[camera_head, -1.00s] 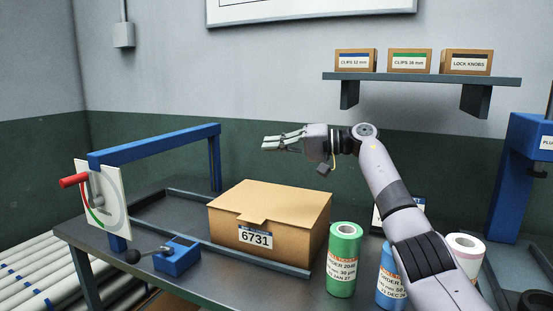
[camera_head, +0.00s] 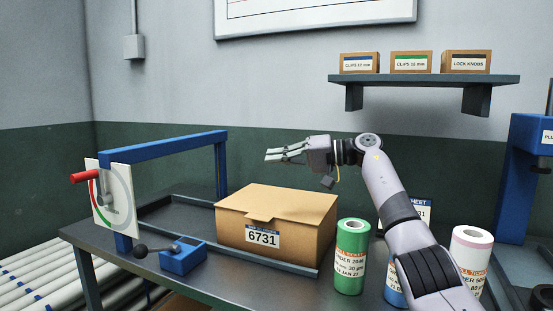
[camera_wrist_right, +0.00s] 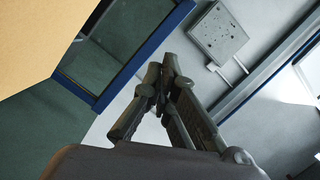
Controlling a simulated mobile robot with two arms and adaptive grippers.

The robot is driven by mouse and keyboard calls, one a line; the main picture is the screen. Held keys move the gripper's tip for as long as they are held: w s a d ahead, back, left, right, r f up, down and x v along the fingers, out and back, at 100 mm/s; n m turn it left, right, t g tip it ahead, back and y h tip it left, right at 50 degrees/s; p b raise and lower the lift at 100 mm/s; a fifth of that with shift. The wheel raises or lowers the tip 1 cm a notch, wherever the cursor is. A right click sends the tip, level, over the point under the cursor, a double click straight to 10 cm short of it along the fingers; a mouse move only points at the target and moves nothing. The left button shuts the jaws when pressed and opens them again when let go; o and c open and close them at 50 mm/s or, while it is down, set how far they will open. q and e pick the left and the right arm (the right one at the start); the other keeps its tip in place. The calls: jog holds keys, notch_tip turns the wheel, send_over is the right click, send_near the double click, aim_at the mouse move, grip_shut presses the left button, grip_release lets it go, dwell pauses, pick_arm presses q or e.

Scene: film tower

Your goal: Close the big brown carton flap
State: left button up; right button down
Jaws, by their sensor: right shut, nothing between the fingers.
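The big brown carton (camera_head: 290,236), labelled 6731, sits on the dark bench. Its flap (camera_head: 278,203) lies flat over the top, with the front tab hanging over the front face above the label. My right gripper (camera_head: 268,155) is shut and empty, above and behind the carton, its fingers pointing left and apart from the flap. The right wrist view shows the fingers (camera_wrist_right: 160,75) together, with a tan carton-coloured surface (camera_wrist_right: 40,35) at the upper left. My left gripper is not in view.
A blue frame (camera_head: 165,146) with a dial plate (camera_head: 113,200) and red handle stands left of the carton. A blue lever block (camera_head: 183,258) sits in front of it. A green roll (camera_head: 351,258) and a white roll (camera_head: 468,258) stand to the right. A shelf (camera_head: 425,80) holds small boxes.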

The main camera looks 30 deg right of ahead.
dwell(0.5)
jog(key=f+v, duration=0.1)
jog(key=v, duration=0.6)
jog(key=shift+s+d+r, duration=0.2)
jog(key=shift+r, duration=0.35)
jog(key=shift+f, duration=0.1)
